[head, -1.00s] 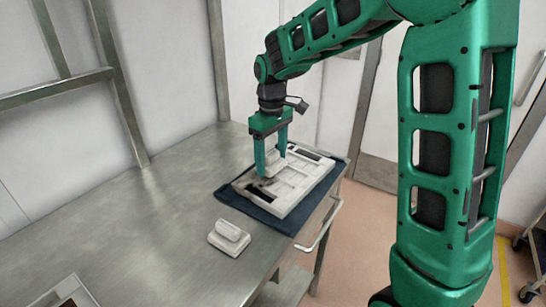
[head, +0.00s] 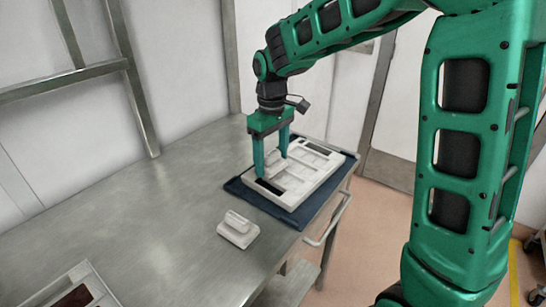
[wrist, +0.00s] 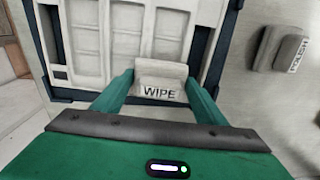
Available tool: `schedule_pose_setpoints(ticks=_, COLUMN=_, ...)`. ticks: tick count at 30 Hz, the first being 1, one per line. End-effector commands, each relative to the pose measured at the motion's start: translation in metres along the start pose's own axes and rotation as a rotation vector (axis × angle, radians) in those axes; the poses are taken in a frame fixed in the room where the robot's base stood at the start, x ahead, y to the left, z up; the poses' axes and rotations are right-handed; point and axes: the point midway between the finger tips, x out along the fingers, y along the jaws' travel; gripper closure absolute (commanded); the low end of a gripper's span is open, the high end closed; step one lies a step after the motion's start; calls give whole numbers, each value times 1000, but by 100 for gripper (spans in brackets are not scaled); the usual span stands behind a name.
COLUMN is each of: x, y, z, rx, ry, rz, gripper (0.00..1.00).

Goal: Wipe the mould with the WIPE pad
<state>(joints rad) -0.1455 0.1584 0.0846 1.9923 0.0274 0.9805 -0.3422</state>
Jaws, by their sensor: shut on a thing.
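The WIPE pad (wrist: 160,82) is a pale block with a raised grip and the word WIPE on its face. My gripper (head: 271,167) is shut on it, a finger on each side, as the wrist view (wrist: 161,90) also shows. The pad (head: 274,162) is at the near left part of the mould in the head view. The mould (head: 307,180) is a white tray with several rectangular recesses and dark patches near its ends. It also shows in the wrist view (wrist: 117,18). I cannot tell whether the pad touches the mould.
The mould lies on a dark blue mat (head: 296,218) near the table's right edge. A second pad (head: 238,230), labelled POLISH in the wrist view (wrist: 281,48), stands on the metal table (head: 160,215). A pale tray (head: 78,287) is at the lower left. The table's middle is clear.

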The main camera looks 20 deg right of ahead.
Motion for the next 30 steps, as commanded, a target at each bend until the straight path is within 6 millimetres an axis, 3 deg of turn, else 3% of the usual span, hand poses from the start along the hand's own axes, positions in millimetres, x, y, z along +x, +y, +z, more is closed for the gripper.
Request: schedule_pose_setpoints(ticks=30, x=-1, y=46, z=0, rx=2, ry=1, rz=1, gripper=52)
